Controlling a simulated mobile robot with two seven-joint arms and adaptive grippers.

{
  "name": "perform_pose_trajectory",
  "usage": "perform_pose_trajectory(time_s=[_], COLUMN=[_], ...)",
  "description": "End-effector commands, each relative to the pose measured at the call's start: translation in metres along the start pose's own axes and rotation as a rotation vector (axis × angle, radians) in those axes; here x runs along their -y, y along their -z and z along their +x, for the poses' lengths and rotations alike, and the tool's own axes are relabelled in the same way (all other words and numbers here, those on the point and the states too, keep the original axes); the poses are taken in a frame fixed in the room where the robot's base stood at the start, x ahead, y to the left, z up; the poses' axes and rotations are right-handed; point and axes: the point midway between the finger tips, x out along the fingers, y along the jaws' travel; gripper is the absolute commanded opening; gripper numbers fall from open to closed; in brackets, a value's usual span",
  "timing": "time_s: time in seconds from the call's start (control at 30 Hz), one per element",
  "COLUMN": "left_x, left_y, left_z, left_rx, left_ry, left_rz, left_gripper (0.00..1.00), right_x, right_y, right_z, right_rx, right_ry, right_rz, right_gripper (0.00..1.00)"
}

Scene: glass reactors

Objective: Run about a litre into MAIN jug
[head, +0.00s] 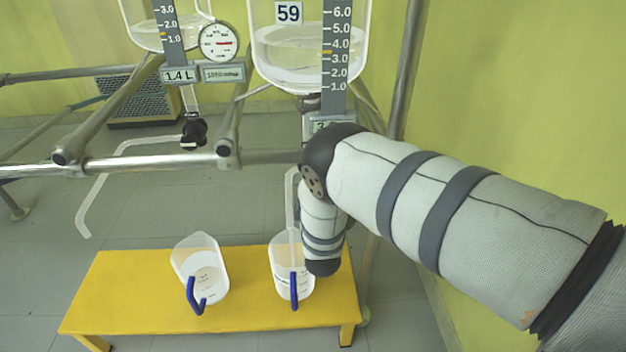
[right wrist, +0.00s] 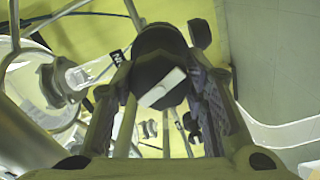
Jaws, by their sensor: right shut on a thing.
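The right glass reactor (head: 285,62) carries a 59 tag and holds clear liquid beside a level scale. Its outlet tube (head: 291,190) points down at the right jug (head: 283,262), which has a blue handle. A similar left jug (head: 205,255) stands beside it. I cannot read which jug says MAIN, or tell whether liquid is flowing. In the right wrist view my right gripper (right wrist: 160,98) is shut on a dark valve handle (right wrist: 160,45) with a white block on it. In the head view my arm hides that gripper and the valve. My left gripper is not in view.
Both jugs stand on a yellow bench (head: 120,290). The left reactor (head: 150,25) has a 1.4 L sign, a dial gauge (head: 217,41) and a black valve (head: 194,131) with a bent tube. A metal rail (head: 130,163) crosses in front. The bench's left end is clear.

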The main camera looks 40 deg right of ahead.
Motion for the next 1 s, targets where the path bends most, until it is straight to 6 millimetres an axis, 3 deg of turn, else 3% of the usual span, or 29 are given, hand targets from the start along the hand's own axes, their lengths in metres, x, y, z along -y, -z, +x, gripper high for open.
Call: perform_pose_trajectory(time_s=[0.17, 0.2, 0.3, 0.57, 0.67, 1.0], left_x=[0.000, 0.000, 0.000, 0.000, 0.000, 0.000], left_y=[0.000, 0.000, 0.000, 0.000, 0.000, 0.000], left_z=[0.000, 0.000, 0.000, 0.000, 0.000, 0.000], left_rx=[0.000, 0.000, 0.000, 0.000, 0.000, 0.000], left_ry=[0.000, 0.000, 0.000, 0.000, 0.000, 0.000], left_rz=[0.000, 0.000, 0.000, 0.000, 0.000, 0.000], left_gripper=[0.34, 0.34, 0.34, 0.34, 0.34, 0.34], right_x=[0.001, 0.001, 0.001, 0.000, 0.001, 0.001], right_y=[-0.001, -0.001, -0.001, -0.001, 0.000, 0.000], right_z=[-0.001, -0.001, 0.000, -0.001, -0.010, -0.096], right_rx=[0.003, 0.003, 0.003, 0.001, 0.001, 0.000], right_ry=[0.002, 0.002, 0.002, 0.001, 0.003, 0.004], right_rz=[0.000, 0.000, 0.000, 0.001, 0.001, -0.002], right_gripper=[0.12, 0.45, 0.61, 0.61, 0.61, 0.61])
